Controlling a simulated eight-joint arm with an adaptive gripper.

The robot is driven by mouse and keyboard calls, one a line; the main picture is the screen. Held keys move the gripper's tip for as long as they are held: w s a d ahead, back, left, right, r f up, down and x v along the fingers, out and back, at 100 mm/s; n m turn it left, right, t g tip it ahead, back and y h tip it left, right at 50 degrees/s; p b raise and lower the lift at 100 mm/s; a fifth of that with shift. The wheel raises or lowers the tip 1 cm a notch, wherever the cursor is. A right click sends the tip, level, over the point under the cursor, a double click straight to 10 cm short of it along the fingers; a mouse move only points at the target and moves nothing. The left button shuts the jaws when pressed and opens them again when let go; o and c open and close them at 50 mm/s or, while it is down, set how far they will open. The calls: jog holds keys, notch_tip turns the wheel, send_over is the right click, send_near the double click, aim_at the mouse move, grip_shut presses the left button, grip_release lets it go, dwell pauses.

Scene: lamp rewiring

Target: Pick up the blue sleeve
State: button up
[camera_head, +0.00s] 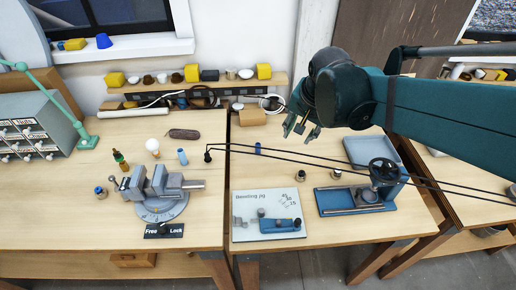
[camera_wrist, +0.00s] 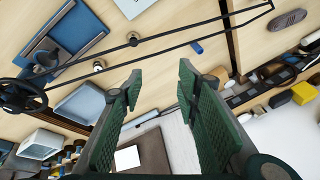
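One blue cylinder (camera_head: 257,148) stands on the right bench, just right of the gap between benches. It also shows in the wrist view (camera_wrist: 197,47), beyond the fingertips and a little right of centre. My gripper (camera_head: 301,130) is above the rear of the right bench, right of and apart from the nearer cylinder. In the wrist view its green-padded fingers (camera_wrist: 160,74) are spread wide with nothing between them.
A long black rod frame (camera_head: 330,160) spans above the right bench, close to the nearer cylinder. The vise (camera_head: 160,188), bending jig board (camera_head: 268,215), blue fixture with handwheel (camera_head: 355,200) and blue tray (camera_head: 365,150) stand around. A loaded shelf (camera_head: 195,88) runs behind.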

jog(key=w+a+f+m+g+p, duration=0.1)
jog(key=w+a+f+m, duration=0.25)
jog(key=w, duration=0.25)
jog(key=w+a+f+m+g, duration=0.1)
jog(key=w+a+f+m, duration=0.1)
jog(key=w+a+f, duration=0.3)
jog(key=m+g+p, duration=0.1)
jog(key=m+g, duration=0.1)
jog(key=m, duration=0.2)
send_over(257, 144)
jog(key=f, duration=1)
jog(key=shift+s+d, duration=0.2)
jog(key=shift+d, duration=0.15)
jog(key=shift+w+a+f, duration=0.15)
jog(key=shift+a+f, duration=0.05)
jog(key=shift+f, duration=0.25)
jog(key=shift+f, duration=1.3)
jog(key=shift+f, duration=0.1)
jog(key=shift+f, duration=2.55)
jog(key=shift+c, duration=0.3)
